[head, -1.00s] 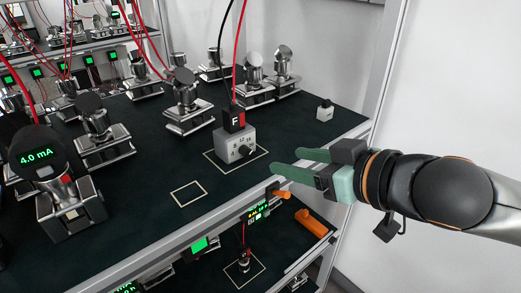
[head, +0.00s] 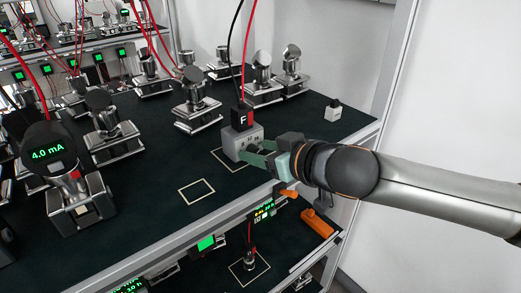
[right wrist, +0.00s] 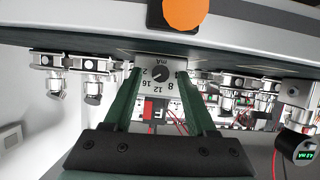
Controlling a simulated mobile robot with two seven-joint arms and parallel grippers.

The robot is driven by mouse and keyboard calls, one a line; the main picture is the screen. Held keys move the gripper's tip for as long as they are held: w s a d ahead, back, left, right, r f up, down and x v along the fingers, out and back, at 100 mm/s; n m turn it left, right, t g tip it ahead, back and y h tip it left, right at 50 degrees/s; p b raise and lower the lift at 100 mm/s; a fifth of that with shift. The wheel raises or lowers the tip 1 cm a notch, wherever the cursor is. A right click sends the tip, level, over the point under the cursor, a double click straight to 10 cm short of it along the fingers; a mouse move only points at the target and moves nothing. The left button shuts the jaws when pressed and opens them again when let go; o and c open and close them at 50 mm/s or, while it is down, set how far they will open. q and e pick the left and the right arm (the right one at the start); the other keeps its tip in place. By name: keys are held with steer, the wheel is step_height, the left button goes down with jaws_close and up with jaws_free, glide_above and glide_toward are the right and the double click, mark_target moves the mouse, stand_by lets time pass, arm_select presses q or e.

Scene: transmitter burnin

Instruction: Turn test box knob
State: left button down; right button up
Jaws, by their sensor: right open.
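The test box (head: 240,140) is a small grey block with a black and red plug marked F on top. It stands on the dark shelf inside a pale outlined square. In the right wrist view the test box (right wrist: 154,87) appears upside down, with a black knob (right wrist: 161,73) and a printed mA scale. My right gripper (head: 258,155) is open, with its green fingers at the box's front. In the right wrist view the fingers (right wrist: 160,85) lie to either side of the knob face; I cannot tell whether they touch it. My left gripper is not in view.
Several silver transmitters (head: 196,102) stand on the shelf, one with a 4.0 mA display (head: 47,152). An empty outlined square (head: 197,192) lies left of the box. A small white block (head: 333,111) stands at the right. Orange handles (head: 317,223) show below the shelf edge.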

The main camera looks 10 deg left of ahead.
steer(key=shift+c, duration=0.3)
jaws_close()
stand_by(0.5)
steer(key=shift+s+a+f+n+t+h, duration=0.15)
steer(key=shift+n+t+h, duration=0.35)
steer(key=shift+n, duration=0.7)
steer(key=shift+s+n+t+h, duration=0.1)
steer(key=shift+n+t+h, duration=0.3)
steer(key=shift+n+t, duration=0.65)
steer(key=shift+n, duration=0.25)
steer(key=shift+o, duration=0.3)
jaws_free()
